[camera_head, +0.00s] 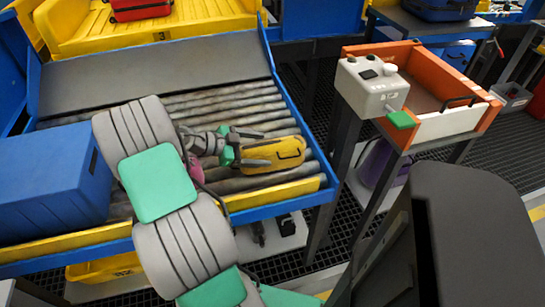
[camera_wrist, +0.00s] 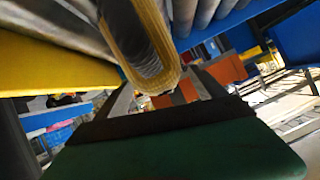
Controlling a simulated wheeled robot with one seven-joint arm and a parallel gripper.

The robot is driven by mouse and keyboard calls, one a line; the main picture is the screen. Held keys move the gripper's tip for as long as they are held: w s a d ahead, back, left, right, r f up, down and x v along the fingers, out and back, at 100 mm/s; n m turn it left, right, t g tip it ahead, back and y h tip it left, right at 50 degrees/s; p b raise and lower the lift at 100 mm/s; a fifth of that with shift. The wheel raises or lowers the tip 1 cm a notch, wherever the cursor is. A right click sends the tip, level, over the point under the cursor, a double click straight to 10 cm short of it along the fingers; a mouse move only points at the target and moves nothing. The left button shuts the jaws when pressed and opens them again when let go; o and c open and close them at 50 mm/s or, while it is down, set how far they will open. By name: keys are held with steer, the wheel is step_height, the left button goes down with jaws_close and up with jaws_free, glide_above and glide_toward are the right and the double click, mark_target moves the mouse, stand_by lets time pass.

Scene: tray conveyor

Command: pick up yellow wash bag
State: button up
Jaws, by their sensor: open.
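The yellow wash bag (camera_head: 275,155) lies on the conveyor rollers near the front right corner, with a dark handle on its upper side. In the wrist view the bag (camera_wrist: 142,45) comes in from the top, blurred and close, and its near end is between or just above the fingers. My gripper (camera_head: 250,147) is open at the left end of the bag, with one finger along its far side. The near finger is partly hidden. In the wrist view I cannot tell whether the fingers touch the bag.
A large blue case (camera_head: 52,185) stands left on the conveyor. A yellow tray (camera_head: 150,30) with a red case (camera_head: 140,8) is behind. A blue rail with a yellow front edge borders the rollers (camera_head: 235,97). An orange-and-white box (camera_head: 455,122) and grey device (camera_head: 370,85) stand right.

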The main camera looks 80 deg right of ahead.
steer(key=shift+s+d+f, duration=0.1)
steer(key=shift+s, duration=0.05)
jaws_close()
stand_by(0.9)
